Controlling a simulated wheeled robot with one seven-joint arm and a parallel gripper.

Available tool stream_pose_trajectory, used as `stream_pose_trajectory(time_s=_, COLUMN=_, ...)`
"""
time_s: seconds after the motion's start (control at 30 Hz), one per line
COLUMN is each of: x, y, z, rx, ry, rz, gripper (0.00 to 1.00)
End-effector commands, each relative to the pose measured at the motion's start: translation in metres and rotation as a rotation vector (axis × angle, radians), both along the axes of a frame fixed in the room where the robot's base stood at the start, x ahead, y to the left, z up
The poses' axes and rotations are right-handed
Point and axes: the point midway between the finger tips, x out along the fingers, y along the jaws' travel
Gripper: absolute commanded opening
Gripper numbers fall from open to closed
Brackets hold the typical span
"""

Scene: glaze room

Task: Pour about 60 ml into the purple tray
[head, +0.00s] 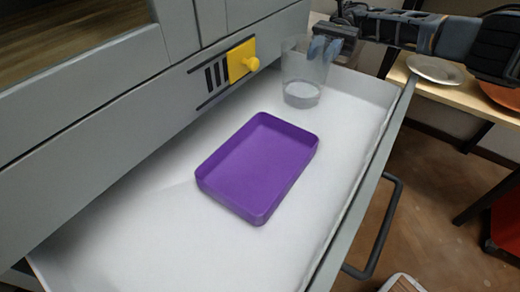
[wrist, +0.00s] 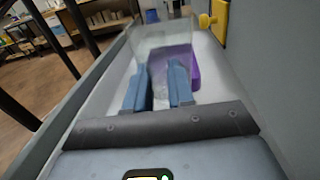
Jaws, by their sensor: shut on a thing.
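The purple tray (head: 258,165) lies flat in the open drawer, and its inside looks empty. It shows partly in the wrist view (wrist: 196,72), behind the clear cup. My gripper (head: 322,48) is shut on the rim area of a clear cup (head: 304,70), at the drawer's far end beyond the tray. The cup is about upright and holds a little clear liquid (head: 301,94) at its bottom. In the wrist view the blue fingers of my gripper (wrist: 160,82) are at the cup (wrist: 148,40). I cannot tell whether the cup touches the drawer floor.
The open white drawer (head: 130,240) has free room around the tray. A yellow knob on a plate (head: 243,62) sits on the grey cabinet front close to the cup. A dark handle (head: 385,230) is on the drawer's outer side. Plates (head: 435,69) rest on a wooden table at right.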

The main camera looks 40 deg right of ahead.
Motion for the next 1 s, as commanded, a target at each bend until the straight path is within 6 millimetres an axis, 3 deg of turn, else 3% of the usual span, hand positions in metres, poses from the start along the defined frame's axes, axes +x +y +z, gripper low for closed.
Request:
stream_pose_trajectory(time_s=0.53, x=-0.007, y=0.02, z=0.019, rx=-0.289, ry=-0.1, rz=0.019, gripper=0.0)
stream_pose_trajectory(time_s=1.0, x=-0.018, y=0.055, z=0.065, rx=-0.578, ry=-0.206, rz=0.018, gripper=0.0)
